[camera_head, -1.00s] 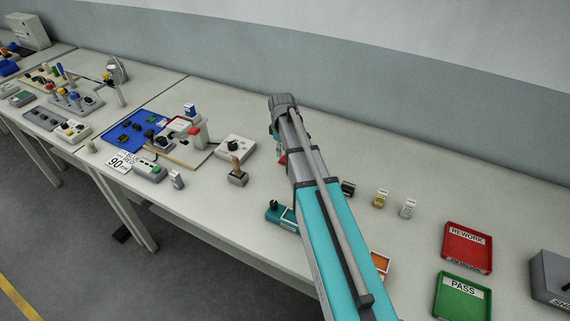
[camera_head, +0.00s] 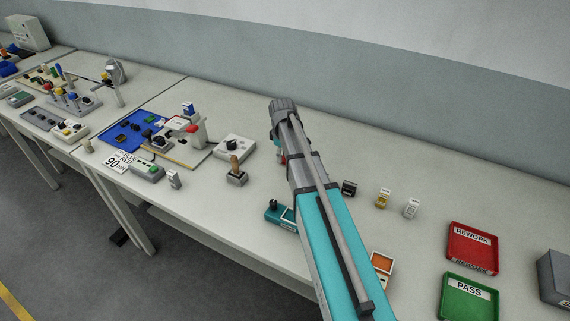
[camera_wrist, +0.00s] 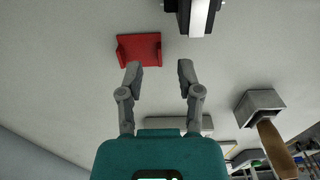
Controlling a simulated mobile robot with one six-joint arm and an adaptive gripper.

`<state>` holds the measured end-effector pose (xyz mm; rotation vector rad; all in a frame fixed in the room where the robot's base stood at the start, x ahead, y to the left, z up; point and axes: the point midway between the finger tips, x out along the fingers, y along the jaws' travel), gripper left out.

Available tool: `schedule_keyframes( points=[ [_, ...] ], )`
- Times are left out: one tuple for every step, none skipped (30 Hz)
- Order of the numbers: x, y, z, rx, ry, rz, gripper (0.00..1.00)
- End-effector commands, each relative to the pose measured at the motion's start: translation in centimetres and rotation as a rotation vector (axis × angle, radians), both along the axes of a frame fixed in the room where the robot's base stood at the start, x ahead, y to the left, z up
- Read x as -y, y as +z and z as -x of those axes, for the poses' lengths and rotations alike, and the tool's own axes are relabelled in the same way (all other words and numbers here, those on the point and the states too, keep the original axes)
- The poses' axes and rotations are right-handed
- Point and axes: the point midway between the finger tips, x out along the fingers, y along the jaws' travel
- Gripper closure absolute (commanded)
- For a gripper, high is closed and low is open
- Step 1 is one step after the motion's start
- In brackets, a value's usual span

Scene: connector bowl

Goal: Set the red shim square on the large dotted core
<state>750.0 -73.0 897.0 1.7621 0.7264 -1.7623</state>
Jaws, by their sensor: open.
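The red shim (camera_wrist: 139,50), a flat red piece with raised ends, lies on the bench in the wrist view. My gripper (camera_wrist: 160,76) is open and empty, with its left fingertip just below the shim in the picture and its right fingertip to the right of it. A black block with a white strip (camera_wrist: 199,18) is cut off by the top edge; I see no dots on it and cannot tell whether it is the large dotted core. In the head view my arm hides most of this spot; a small bit of red (camera_head: 283,158) shows beside it.
A wooden-handled stamp on a grey base (camera_head: 236,178) stands left of my arm. A white box with a black knob (camera_head: 234,149) is behind it. A teal device (camera_head: 277,214) sits near the front edge. Red REWORK (camera_head: 472,263) and green PASS (camera_head: 468,311) trays are at right.

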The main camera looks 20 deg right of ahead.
Motion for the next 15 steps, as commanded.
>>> schedule_keyframes(
  points=[
    [0.0,-0.8,0.0,0.000,0.000,0.000,0.54],
    [0.0,-1.0,0.0,0.000,0.000,0.000,0.54],
    [0.0,-1.3,0.0,0.000,0.000,0.000,0.54],
    [0.0,-1.5,0.0,0.000,0.000,0.000,0.54],
    [0.0,-1.7,0.0,0.000,0.000,0.000,0.54],
    [0.0,-1.9,0.0,0.000,0.000,0.000,0.54],
    [0.0,-2.0,0.0,0.000,0.000,0.000,0.54],
    [0.0,-2.1,0.0,0.000,0.000,0.000,0.54],
    [0.0,-2.3,0.0,0.000,0.000,0.000,0.54],
    [0.0,-2.3,0.0,0.000,0.000,0.000,0.54],
    [0.0,-2.4,0.0,0.000,0.000,0.000,0.54],
    [0.0,-2.4,0.0,0.000,0.000,0.000,0.54],
    [0.0,-2.4,0.0,0.000,0.000,0.000,0.54],
    [0.0,-2.4,0.0,0.000,0.000,0.000,0.54],
    [0.0,-2.4,0.0,0.000,0.000,0.000,0.54]
  ],
)
